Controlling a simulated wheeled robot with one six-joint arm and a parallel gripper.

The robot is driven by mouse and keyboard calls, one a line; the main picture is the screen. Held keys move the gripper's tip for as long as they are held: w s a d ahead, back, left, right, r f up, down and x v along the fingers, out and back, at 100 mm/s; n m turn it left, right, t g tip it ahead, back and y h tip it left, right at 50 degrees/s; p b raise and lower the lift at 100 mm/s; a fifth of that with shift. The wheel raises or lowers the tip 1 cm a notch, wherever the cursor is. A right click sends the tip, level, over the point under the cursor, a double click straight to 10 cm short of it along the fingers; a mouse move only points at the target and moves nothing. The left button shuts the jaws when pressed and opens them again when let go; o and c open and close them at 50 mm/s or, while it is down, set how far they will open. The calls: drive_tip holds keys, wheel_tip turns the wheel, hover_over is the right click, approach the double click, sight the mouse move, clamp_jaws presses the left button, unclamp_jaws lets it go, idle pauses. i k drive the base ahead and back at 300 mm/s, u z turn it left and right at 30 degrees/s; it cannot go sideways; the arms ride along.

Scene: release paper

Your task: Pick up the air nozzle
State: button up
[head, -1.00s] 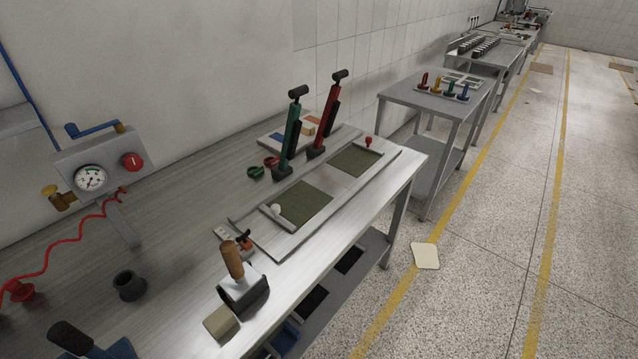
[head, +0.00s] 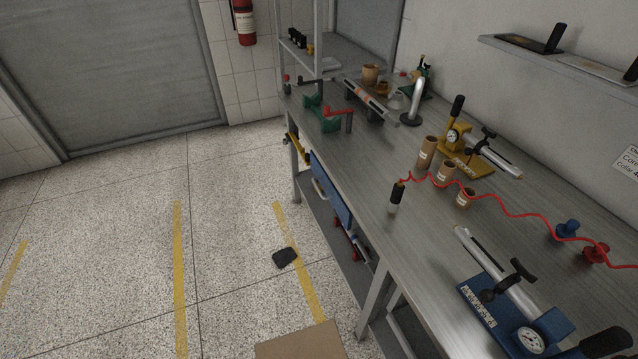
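A red coiled hose (head: 513,213) runs along the metal workbench from the right edge of the head view. Its left end meets a small black cylinder with a pale lower part (head: 397,194), which looks like the air nozzle. This piece stands roughly upright near the bench's front edge, left of several brown cardboard tubes. Nothing covers it. My gripper is not in view.
Brown tubes (head: 425,153) stand close to the nozzle. A yellow pump with a gauge (head: 470,147) lies behind them, and a blue pump (head: 502,300) lies in front. Red and blue knobs (head: 594,253) sit at right. The floor left of the bench (head: 442,286) is mostly open.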

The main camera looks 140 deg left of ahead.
sight(397, 189)
drive_tip(key=u, duration=3.95)
drive_tip(key=k, duration=0.5)
drive_tip(key=u, duration=1)
drive_tip(key=i, duration=1.05)
drive_tip(key=z, duration=0.55)
drive_tip(key=i, duration=0.85)
drive_tip(key=z, duration=0.95)
